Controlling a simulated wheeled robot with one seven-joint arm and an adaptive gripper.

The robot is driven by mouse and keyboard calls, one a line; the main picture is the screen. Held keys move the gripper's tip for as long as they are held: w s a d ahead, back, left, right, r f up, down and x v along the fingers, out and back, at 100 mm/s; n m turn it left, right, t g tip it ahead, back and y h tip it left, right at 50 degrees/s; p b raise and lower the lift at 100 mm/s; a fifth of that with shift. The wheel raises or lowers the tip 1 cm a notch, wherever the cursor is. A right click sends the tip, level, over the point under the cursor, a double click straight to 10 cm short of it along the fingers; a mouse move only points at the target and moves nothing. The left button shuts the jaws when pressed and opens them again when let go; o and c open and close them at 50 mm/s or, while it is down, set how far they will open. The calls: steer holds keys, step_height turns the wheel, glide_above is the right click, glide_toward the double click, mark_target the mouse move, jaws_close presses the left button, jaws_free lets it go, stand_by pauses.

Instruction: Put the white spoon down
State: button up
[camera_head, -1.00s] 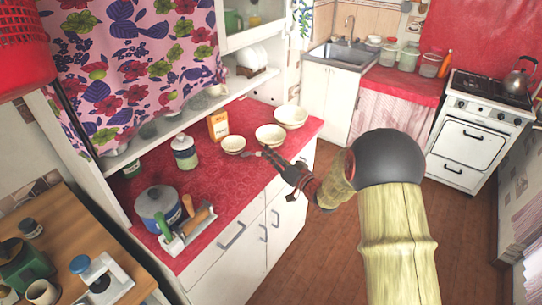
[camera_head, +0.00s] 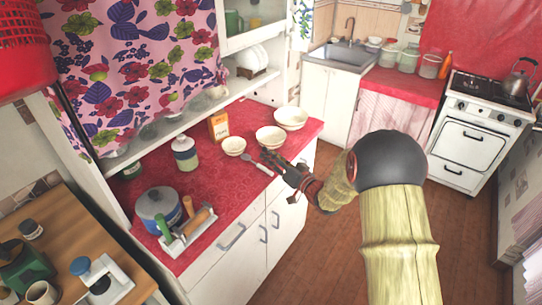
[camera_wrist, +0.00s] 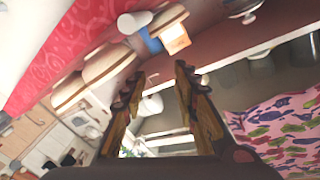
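The white spoon (camera_head: 258,165) looks greyish and lies on the red counter (camera_head: 225,195) near its front edge, in front of the cream bowls. In the head view my gripper (camera_head: 268,157) is just above and beside it, with its fingers spread. In the wrist view my gripper (camera_wrist: 158,78) is open, with a clear gap between the two fingers and nothing held. I cannot make out the spoon in the wrist view.
A small bowl (camera_head: 233,146), a middle bowl (camera_head: 270,137) and a large bowl (camera_head: 291,118) stand behind my gripper. An orange box (camera_head: 218,126), a lidded jar (camera_head: 185,154), a pot (camera_head: 158,207) and a utensil holder (camera_head: 187,231) stand further left. The counter's front middle is clear.

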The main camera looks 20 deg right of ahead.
steer(key=p+v, duration=0.2)
steer(key=v, duration=0.9)
step_height(320, 180, up, 7)
steer(key=w+d+g+h, duration=0.1)
steer(key=d+g+h, duration=0.1)
steer(key=h, duration=0.3)
steer(key=s+r+g+h, duration=0.3)
steer(key=s+r, duration=0.2)
steer(key=s, duration=0.1)
steer(key=s+a+n+g+y, duration=0.1)
steer(key=s+a+g, duration=0.2)
steer(key=s, duration=1)
steer(key=s+a+r+n+g, duration=0.1)
steer(key=s+a+g, duration=0.2)
steer(key=s+a, duration=0.6)
steer(key=s, duration=0.4)
steer(key=shift+s+r+y, duration=0.3)
steer(key=shift+s+y, duration=0.05)
steer(key=shift+y, duration=0.05)
